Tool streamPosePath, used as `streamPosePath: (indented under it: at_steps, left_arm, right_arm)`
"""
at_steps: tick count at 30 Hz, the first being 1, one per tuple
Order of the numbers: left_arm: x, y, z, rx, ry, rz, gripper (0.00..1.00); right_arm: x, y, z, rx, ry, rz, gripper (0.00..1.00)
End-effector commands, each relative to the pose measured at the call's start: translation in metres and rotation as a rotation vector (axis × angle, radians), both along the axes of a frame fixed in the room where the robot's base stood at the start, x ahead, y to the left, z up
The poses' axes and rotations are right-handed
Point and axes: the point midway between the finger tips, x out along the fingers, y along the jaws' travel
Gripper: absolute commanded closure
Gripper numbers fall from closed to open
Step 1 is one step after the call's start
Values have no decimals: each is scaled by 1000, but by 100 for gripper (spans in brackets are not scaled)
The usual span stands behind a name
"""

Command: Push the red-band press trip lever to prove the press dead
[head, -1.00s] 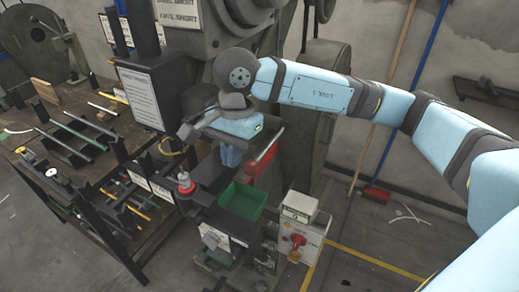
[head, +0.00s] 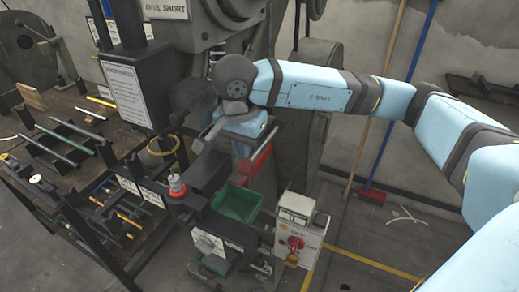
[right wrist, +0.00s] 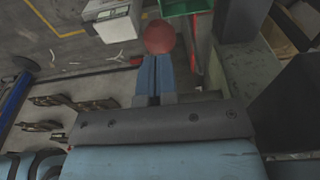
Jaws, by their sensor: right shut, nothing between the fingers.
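My right gripper (head: 241,150) is shut and empty, pointing down in front of the press (head: 222,20). Its blue fingers, partly hidden by the hand in the head view, show clearly in the right wrist view (right wrist: 154,58). A round red knob (right wrist: 160,38) lies right at the fingertips there; I cannot tell whether they touch it. In the head view a slanted red bar (head: 257,160) is just right of the fingers, probably the trip lever; its mounting is hidden. My left gripper is not in view.
A green bin (head: 237,203) sits below the gripper. A switch box (head: 298,232) with a red rotary handle stands to its right. Brooms lean on the wall.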

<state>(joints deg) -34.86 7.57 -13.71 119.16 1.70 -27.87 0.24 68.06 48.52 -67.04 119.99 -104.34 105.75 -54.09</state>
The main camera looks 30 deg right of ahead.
Motion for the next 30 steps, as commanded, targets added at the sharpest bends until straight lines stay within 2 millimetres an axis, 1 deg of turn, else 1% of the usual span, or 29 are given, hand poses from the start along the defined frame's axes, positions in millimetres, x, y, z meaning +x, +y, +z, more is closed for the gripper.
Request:
streamPosePath:
  at_steps: [1, 3, 13, 17, 21, 24, 30]
  left_arm:
    - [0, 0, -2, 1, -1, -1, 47]
    - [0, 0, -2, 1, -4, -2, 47]
    - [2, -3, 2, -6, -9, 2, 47]
    - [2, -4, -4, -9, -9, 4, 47]
    - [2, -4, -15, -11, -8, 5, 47]
    - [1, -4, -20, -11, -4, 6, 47]
    - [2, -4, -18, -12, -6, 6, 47]
  right_arm:
    - [0, -1, -6, -1, 1, 0, 100]
    - [0, -1, -8, -1, 1, 0, 100]
    - [0, -1, -9, 0, 1, 1, 100]
    - [0, 0, -15, 0, 1, 1, 100]
    - [-1, 1, -25, 1, 1, 1, 100]
    - [-1, 2, -28, 1, 1, 0, 100]
    - [-1, 2, -26, 1, 1, 0, 100]
